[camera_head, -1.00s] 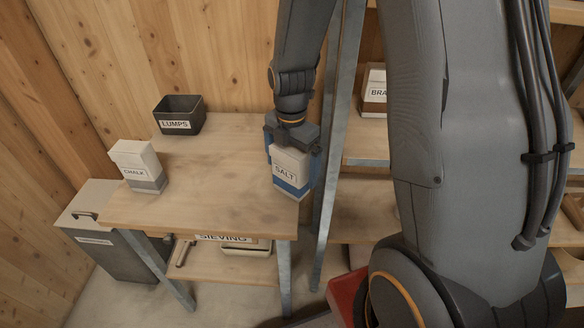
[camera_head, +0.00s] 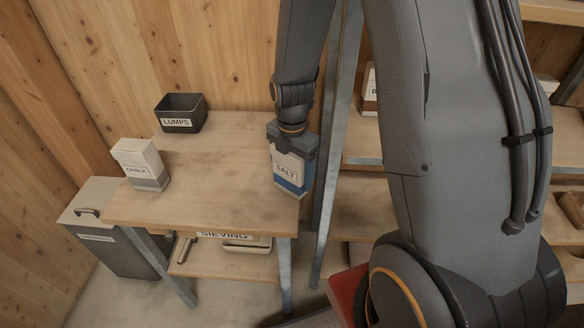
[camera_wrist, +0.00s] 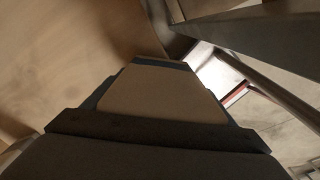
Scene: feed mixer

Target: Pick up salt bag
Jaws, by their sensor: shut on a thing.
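The salt bag (camera_head: 287,171) is a white and blue pack labelled SALT. It is at the right end of the wooden table (camera_head: 200,205) in the head view. My gripper (camera_head: 293,142) is above it and shut on its upper part, with the jaws at its sides. The bag looks slightly tilted. Whether its base touches the table top is hard to tell. In the wrist view the bag's pale top (camera_wrist: 160,92) fills the space between the dark jaws.
A chalk bag (camera_head: 141,164) stands at the table's left, and a dark LUMPS bin (camera_head: 181,112) at the back. A metal post (camera_head: 337,120) and shelving are close to the right of my gripper. A grey lidded bin (camera_head: 103,240) is on the floor at left. The table's middle is clear.

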